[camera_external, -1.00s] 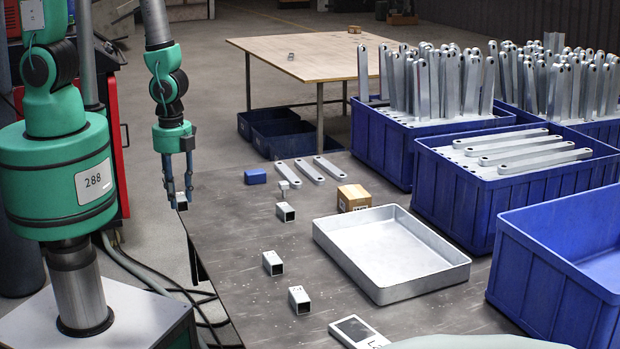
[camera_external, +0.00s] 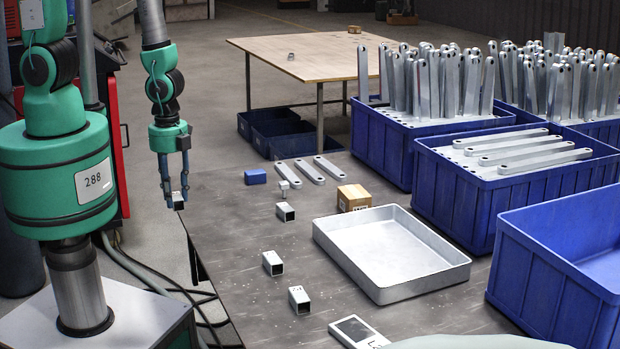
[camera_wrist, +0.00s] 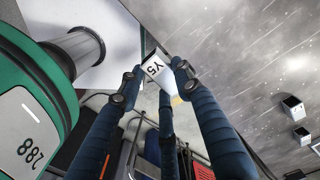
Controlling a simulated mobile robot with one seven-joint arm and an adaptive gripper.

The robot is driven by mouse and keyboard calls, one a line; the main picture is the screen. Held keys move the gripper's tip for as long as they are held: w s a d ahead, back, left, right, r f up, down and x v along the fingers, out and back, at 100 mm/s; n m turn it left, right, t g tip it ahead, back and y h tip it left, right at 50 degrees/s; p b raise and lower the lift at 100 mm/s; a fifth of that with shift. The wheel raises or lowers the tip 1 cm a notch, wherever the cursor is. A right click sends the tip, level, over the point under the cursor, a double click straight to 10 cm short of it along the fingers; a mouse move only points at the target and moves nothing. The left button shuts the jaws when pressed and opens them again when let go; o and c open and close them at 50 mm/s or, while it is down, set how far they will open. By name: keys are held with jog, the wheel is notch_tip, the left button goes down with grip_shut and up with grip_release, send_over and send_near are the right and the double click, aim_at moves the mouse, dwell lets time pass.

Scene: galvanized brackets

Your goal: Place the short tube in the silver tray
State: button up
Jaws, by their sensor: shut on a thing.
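My gripper (camera_external: 176,196) is shut on a short square metal tube (camera_external: 178,205) near the left edge of the work table. In the wrist view the tube (camera_wrist: 158,67) sits between the dark blue fingers and shows a white face marked "Y5". The silver tray (camera_external: 390,249) lies on the table, well to the right of my gripper. It is shallow, rectangular and empty. Three similar short tubes stand apart on the table, one (camera_external: 285,212) farther back, one (camera_external: 272,263) in the middle and one (camera_external: 299,300) at the front.
A cardboard box (camera_external: 353,198) stands behind the tray. A blue block (camera_external: 255,177) and flat metal bars (camera_external: 303,172) lie at the back. Large blue bins (camera_external: 560,285) line the right side. A flat dark-faced device (camera_external: 356,331) lies in front. The table between tubes and tray is clear.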

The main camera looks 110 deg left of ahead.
jog(key=w+a+r+p, duration=0.1)
jog(key=w+r, duration=0.1)
jog(key=w, duration=1.2)
jog(key=w+a+r, duration=0.1)
jog(key=w, duration=1.2)
notch_tip(320, 180, up, 3)
jog(key=p, duration=0.2)
send_over(362, 263)
jog(key=shift+f, duration=0.1)
jog(key=shift+f+b, duration=0.6)
jog(key=shift+f, duration=2.55)
jog(key=shift+f, duration=1.9)
jog(key=shift+b, duration=0.35)
